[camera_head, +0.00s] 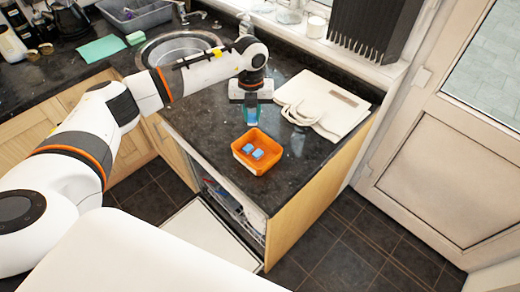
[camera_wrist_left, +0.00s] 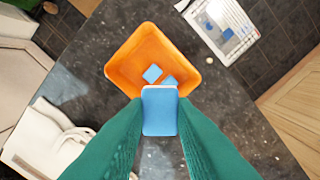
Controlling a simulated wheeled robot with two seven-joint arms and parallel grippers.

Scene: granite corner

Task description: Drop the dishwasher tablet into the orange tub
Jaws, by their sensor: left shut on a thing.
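The orange tub (camera_head: 246,161) stands on the dark granite counter near its front corner, with blue tablets (camera_head: 257,154) inside. It also shows in the left wrist view (camera_wrist_left: 118,72), with two blue tablets (camera_wrist_left: 152,73) visible in it. My left gripper (camera_head: 251,112) is just behind the tub in the head view. In the left wrist view its green fingers (camera_wrist_left: 160,130) are shut on a blue-and-white dishwasher tablet (camera_wrist_left: 159,110). The held tablet overlaps the tub's near rim there and partly hides one tablet inside. My right gripper is not in view.
A cream tote bag (camera_head: 322,100) lies on the counter right of the tub. A round sink (camera_head: 180,48) is behind my left arm. The dishwasher door (camera_head: 205,232) hangs open below the counter. A window sill (camera_head: 345,58) runs along the back.

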